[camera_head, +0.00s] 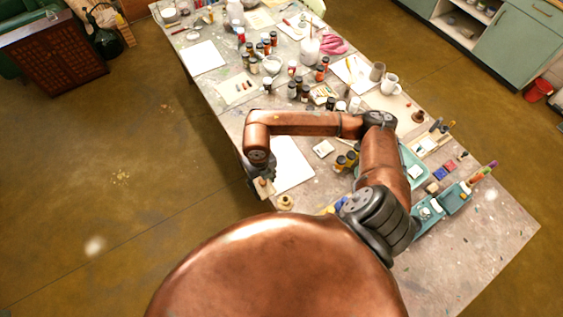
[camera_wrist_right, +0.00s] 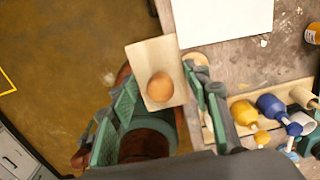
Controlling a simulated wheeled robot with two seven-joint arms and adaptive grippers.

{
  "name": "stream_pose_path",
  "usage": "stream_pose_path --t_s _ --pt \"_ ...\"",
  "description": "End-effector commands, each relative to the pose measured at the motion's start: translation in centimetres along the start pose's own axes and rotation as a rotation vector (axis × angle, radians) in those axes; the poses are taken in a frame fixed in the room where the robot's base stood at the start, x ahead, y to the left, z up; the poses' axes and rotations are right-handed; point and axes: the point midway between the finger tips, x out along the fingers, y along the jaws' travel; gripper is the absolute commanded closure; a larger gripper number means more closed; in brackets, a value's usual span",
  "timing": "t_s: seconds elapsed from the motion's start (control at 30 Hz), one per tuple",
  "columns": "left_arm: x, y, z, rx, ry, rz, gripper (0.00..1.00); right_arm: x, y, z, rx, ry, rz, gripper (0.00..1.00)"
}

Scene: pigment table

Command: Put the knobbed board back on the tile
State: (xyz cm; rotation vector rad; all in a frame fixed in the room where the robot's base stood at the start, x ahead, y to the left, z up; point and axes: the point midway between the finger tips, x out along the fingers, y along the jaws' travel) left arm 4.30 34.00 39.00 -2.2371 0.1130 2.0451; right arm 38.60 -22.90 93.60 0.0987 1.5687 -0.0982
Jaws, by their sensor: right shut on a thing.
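The knobbed board is a pale flat board (camera_wrist_right: 150,53) with a round orange-brown knob (camera_wrist_right: 160,87). In the right wrist view it lies between the green-padded fingers of my right gripper (camera_wrist_right: 163,93), which is shut on it. In the head view my right gripper (camera_head: 259,187) is at the table's left edge, and the board shows only as a small pale piece with a brown spot. A small whitish square (camera_head: 323,149), which may be the tile, lies on the table to the right of the white sheet. My left gripper is not in view.
A white sheet (camera_head: 291,166) lies beside my right gripper. A small round wooden piece (camera_head: 285,202) stands near the table edge. Yellow and blue bottles (camera_wrist_right: 270,105) stand right of the gripper. Jars crowd the far table (camera_head: 440,262); its near right corner is clear.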

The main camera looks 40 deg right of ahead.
Motion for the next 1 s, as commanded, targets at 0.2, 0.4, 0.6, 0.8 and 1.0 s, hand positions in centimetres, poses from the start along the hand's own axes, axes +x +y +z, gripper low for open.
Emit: stream_pose_path --t_s 0.2,0.4,0.6,0.8,1.0 --pt "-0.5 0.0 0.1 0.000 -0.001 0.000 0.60 1.1 -2.4 1.1 0.048 0.002 -0.005 0.71" --pt "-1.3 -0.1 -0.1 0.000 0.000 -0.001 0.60 3.2 -6.6 3.3 0.047 0.002 -0.005 0.71" --pt "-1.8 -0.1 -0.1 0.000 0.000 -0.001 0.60 6.4 -9.8 5.1 0.043 0.002 -0.002 0.71" --pt "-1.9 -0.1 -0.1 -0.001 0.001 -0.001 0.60 8.9 -11.5 6.2 0.041 0.000 0.000 0.71" --pt "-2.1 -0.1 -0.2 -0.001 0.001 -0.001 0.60 10.3 -12.5 6.7 0.040 0.001 0.000 0.71"
